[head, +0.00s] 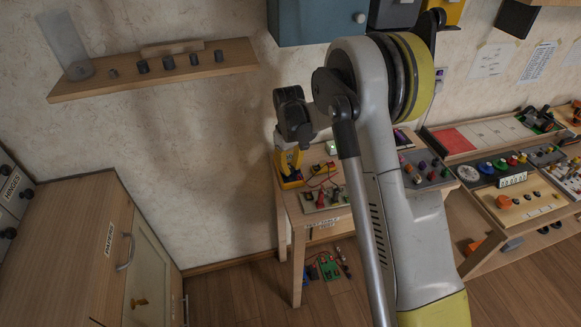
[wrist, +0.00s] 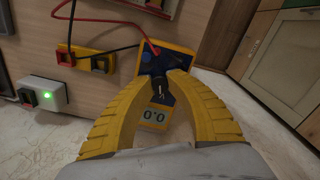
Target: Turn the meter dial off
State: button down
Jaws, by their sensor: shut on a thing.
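The meter (wrist: 148,56) is a yellow and blue box with a small screen (wrist: 155,115), which shows upside down in the wrist view and seems to read 0.0. A red lead and a black lead run to its face. The black dial (wrist: 158,92) sits in the middle of the meter. My gripper (wrist: 160,82) has its two yellow ribbed fingers closed in on the dial from both sides. In the head view the yellow meter (head: 291,182) stands at the left end of the small wooden table, partly hidden by my wrist. The dial is hidden there.
In the wrist view a white box with a green light (wrist: 43,94) and a yellow and red socket block (wrist: 90,60) sit near the meter. In the head view a shelf with knobs (head: 155,73) is left, and a crowded bench (head: 480,190) is right.

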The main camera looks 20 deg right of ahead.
aim_at(291, 168)
jog(key=n, duration=0.5)
jog(key=shift+n, duration=2.6)
jog(key=c, duration=1.2)
grip_release()
notch_tip(291, 168, up, 8)
jog(key=shift+s+f, duration=0.1)
jog(key=shift+f, duration=0.1)
